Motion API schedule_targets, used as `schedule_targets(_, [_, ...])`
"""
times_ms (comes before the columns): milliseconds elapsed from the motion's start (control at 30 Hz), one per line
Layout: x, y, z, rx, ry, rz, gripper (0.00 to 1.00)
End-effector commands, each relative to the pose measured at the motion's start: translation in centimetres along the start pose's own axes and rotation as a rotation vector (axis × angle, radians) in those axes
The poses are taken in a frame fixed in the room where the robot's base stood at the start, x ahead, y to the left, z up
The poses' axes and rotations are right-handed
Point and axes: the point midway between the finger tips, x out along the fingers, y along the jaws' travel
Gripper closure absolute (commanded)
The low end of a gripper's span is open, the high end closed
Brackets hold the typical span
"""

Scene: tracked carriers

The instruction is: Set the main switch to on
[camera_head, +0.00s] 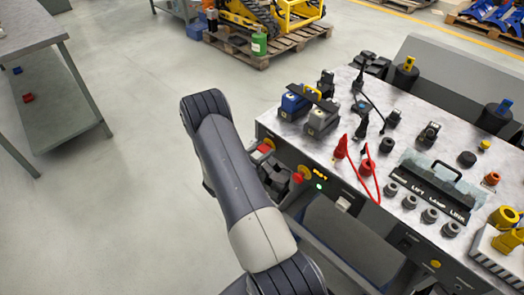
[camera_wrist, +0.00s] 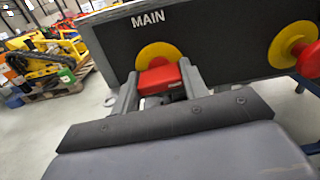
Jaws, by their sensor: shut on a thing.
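The main switch is a red handle (camera_wrist: 160,80) on a round yellow plate (camera_wrist: 158,53), set in a dark panel under the word MAIN in the wrist view. In the head view its red handle (camera_head: 265,149) shows at the left end of the bench front. My gripper (camera_wrist: 160,88) is shut on the red handle, one finger on each side. In the head view my gripper (camera_head: 278,181) is partly hidden by my arm. The handle's exact turn is hard to tell, and no on or off marks are readable.
A second red knob on a yellow plate (camera_wrist: 284,44) sits to the right on the same panel. A green light (camera_head: 319,186) is lit on the bench front. The bench top (camera_head: 345,118) carries batteries, cables and several connectors. Open floor (camera_head: 115,150) lies left.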

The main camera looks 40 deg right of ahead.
Motion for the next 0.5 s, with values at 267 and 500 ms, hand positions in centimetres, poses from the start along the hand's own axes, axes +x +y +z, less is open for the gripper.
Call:
schedule_targets(267, [0.0, 0.0, -0.12, 0.008, 0.0, -0.001, 0.81])
schedule_targets(500, [0.01, 0.04, -0.23, 0.066, -0.001, -0.001, 0.81])
